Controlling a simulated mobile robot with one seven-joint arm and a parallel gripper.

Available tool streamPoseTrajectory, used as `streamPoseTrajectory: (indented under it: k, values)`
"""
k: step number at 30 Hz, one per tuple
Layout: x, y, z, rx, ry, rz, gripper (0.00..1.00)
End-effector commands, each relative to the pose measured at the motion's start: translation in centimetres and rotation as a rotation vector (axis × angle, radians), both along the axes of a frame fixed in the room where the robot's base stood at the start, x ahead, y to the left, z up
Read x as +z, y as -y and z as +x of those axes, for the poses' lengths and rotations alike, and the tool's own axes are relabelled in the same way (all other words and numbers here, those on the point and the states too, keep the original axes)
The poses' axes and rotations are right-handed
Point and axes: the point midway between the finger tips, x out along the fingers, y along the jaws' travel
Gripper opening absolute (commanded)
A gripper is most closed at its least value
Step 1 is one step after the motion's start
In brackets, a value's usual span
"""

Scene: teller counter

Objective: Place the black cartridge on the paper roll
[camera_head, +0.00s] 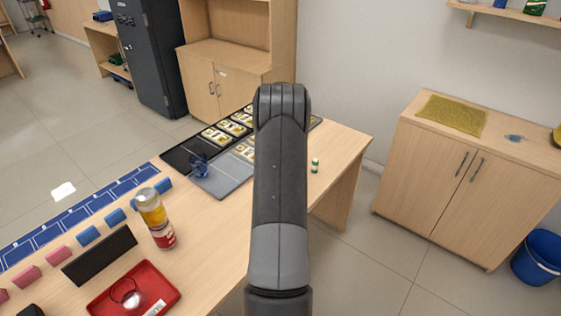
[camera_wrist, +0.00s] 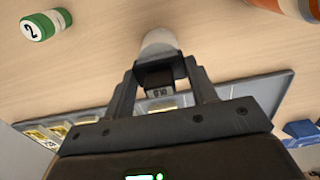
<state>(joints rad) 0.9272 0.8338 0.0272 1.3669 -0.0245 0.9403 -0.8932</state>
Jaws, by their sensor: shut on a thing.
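My gripper (camera_wrist: 160,70) shows in the wrist view, shut on a small dark block with pale marks, which looks like the black cartridge (camera_wrist: 159,80). A white cylinder, which looks like the paper roll (camera_wrist: 158,42), stands on the wooden counter just beyond the fingertips. The cartridge and fingertips overlap its near end in the picture; I cannot tell whether they touch it. In the head view my arm hides the gripper, the cartridge and the roll.
A green-and-white cylinder marked 2 (camera_wrist: 46,24) is close by on the counter; it also shows in the head view (camera_head: 315,165). A grey tray (camera_head: 222,182) with compartments lies left of my arm. A bottle (camera_head: 155,220) and red tray (camera_head: 170,293) stand nearer.

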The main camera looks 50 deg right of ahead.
Motion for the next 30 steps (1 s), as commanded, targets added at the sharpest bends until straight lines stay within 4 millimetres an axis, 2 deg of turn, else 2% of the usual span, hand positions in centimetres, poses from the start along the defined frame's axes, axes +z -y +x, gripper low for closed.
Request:
streamPoseTrajectory:
  k: [1,8,17,22,30]
  values:
    - [-0.1,0.0,0.0,0.0,0.0,0.0,0.54]
    - [0.0,0.0,0.0,0.0,0.0,0.001,0.73]
    - [0.3,0.0,0.0,0.0,0.0,0.0,0.74]
    - [2.6,0.0,0.0,0.0,0.002,-0.002,0.74]
    - [8.4,0.0,0.0,-0.001,0.002,-0.002,0.74]
